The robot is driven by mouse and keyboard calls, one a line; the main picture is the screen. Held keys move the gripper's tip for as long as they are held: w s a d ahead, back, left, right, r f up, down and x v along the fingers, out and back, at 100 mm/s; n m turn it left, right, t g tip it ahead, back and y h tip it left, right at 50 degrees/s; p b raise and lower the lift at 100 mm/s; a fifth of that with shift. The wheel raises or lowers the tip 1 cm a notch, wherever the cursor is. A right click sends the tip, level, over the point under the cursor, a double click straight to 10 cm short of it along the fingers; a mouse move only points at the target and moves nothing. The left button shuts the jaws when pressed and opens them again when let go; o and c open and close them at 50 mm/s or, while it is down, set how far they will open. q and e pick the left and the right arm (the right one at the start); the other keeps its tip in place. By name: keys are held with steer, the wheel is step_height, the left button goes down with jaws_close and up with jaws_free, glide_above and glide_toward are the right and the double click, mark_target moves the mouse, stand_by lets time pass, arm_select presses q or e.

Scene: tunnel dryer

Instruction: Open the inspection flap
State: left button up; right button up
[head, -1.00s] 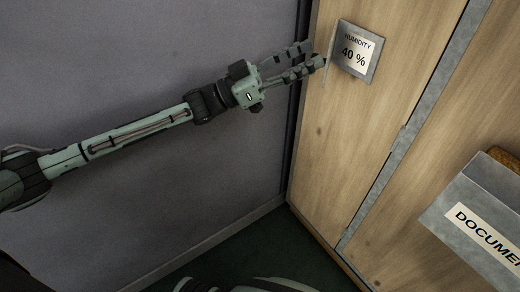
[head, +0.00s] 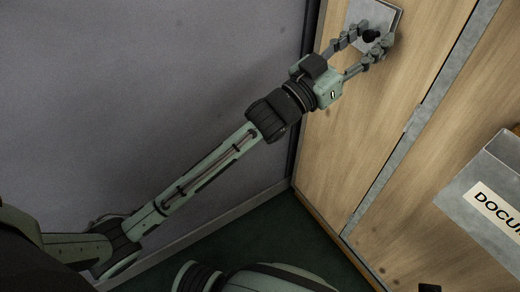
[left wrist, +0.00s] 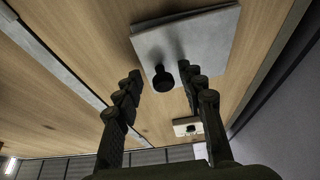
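The inspection flap (head: 362,17) is a square grey metal plate with a black knob (head: 370,36), on the wooden wall at the top of the head view. It appears closed or nearly closed, and no humidity reading shows. In the left wrist view the flap (left wrist: 205,45) fills the upper middle, with a second plate edge behind it and the knob (left wrist: 163,78) standing out. My left gripper (head: 366,49) is open, its fingers on either side of the knob. Contact with the knob cannot be told. My right gripper is not in view.
A grey box labelled "DOCU…" (head: 478,190) is fixed to the wooden wall at the right. A metal strip (head: 418,115) runs down between the wood panels. A plain grey wall (head: 150,80) stands at the left. A small pale fixture (left wrist: 187,127) shows beyond the flap.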

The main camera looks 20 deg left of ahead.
arm_select(q)
steer(key=v, duration=0.7)
steer(key=a+f+n+g+y+p, duration=0.1)
steer(key=a+f+g+y, duration=0.1)
steer(key=f, duration=0.7)
steer(key=s+a+f+n+g+y+p, duration=0.1)
steer(key=a+f+n+g+y, duration=0.1)
steer(key=a+f+y, duration=0.3)
steer(key=s+a+f+n+g+y+p, duration=0.1)
steer(key=a+f+y, duration=0.3)
steer(key=f, duration=0.9)
steer(key=shift+a+f+n+g, duration=0.4)
steer(key=shift+a+g, duration=0.3)
steer(key=shift+a, duration=0.85)
